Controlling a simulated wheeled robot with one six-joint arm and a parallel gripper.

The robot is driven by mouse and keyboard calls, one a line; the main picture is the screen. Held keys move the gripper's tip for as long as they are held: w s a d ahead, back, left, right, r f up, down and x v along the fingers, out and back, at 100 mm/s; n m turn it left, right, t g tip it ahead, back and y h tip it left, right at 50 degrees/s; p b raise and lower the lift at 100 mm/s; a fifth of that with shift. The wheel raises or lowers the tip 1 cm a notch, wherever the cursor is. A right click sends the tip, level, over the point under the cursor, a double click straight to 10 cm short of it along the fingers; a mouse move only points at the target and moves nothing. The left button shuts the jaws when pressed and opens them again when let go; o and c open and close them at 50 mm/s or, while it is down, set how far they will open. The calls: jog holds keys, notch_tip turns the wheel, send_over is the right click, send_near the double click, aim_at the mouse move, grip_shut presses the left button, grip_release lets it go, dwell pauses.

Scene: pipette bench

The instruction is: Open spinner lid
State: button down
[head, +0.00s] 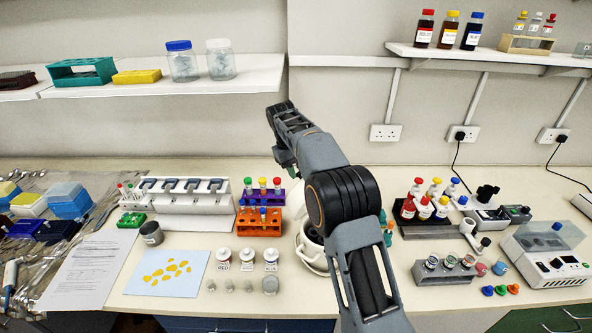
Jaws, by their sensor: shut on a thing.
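The spinner appears to be the round white device (303,252) at the middle of the bench, with a dark inside partly showing. My arm covers much of it. A pale piece (293,202), which looks like its raised lid, stands up behind the device, left of my forearm. How far it is tilted I cannot tell. My wrist hangs above and behind this piece.
A dark rack of reagent bottles (428,228) stands on the right. A clear-lidded instrument (545,262) is at far right. Shelves (190,78) are on the wall.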

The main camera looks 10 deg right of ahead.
jog(key=c, duration=1.4)
grip_release()
jog(key=shift+f, duration=0.75)
jog(key=o, duration=0.3)
jog(key=shift+w+d+f, duration=0.1)
jog(key=shift+w+d, duration=0.05)
jog(key=shift+w, duration=0.2)
jog(key=shift+o, duration=0.8)
jog(key=shift+s+r, duration=0.2)
jog(key=shift+r, duration=0.1)
jog(key=shift+w+r, duration=0.15)
jog(key=shift+r, duration=0.15)
jog(key=v, duration=0.7)
jog(key=shift+f, duration=0.1)
